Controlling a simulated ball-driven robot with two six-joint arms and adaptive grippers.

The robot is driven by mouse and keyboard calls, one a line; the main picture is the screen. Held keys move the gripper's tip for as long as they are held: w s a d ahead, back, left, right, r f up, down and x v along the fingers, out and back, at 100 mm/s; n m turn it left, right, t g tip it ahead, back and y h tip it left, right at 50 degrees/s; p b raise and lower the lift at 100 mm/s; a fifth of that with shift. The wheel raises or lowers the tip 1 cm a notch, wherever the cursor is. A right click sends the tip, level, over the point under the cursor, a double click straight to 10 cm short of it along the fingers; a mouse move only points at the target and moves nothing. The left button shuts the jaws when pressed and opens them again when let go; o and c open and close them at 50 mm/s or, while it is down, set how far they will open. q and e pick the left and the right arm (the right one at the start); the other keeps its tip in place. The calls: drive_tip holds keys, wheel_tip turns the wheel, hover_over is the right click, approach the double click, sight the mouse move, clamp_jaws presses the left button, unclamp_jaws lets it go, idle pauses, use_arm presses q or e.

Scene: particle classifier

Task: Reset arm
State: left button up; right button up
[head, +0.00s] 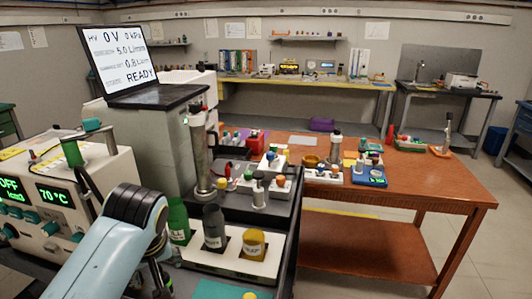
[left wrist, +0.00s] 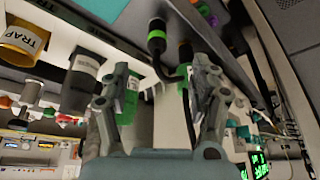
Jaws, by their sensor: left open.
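My left arm (head: 110,235) comes in from the lower left of the head view, its dark joint close to the bottle rack; I cannot make out its gripper there. In the left wrist view my left gripper (left wrist: 163,82) has its two fingers spread apart, with no held object visible between them. A black cable with a green-banded plug (left wrist: 157,40) hangs beyond the fingers. My right gripper is in neither view.
A control box (head: 85,190) reading 70 °C stands left. A monitor (head: 118,60) reads READY. The brown table (head: 430,185) has clear room at right.

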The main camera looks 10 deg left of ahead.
use_arm(q)
drive_tip(key=s+r+m+h, duration=0.1)
drive_tip(key=s+r+m, duration=0.3)
drive_tip(key=s, duration=0.7)
drive_tip(key=s+r+m+h, duration=0.1)
drive_tip(key=s+r+m, duration=0.25)
drive_tip(key=s, duration=0.75)
wheel_tip(320, 180, down, 36)
drive_tip(key=s+a+g+b, duration=0.1)
drive_tip(key=s+a+b, duration=0.1)
drive_tip(key=b, duration=0.7)
drive_tip(key=s+a+f+g+b, duration=0.1)
drive_tip(key=s+f+b, duration=0.5)
drive_tip(key=s+f, duration=1.2)
wheel_tip(320, 180, down, 4)
drive_tip(key=shift+s+f+g+b, duration=0.25)
drive_tip(key=shift+g+b, duration=0.05)
drive_tip(key=shift+a+m, duration=0.1)
drive_tip(key=shift+m, duration=0.15)
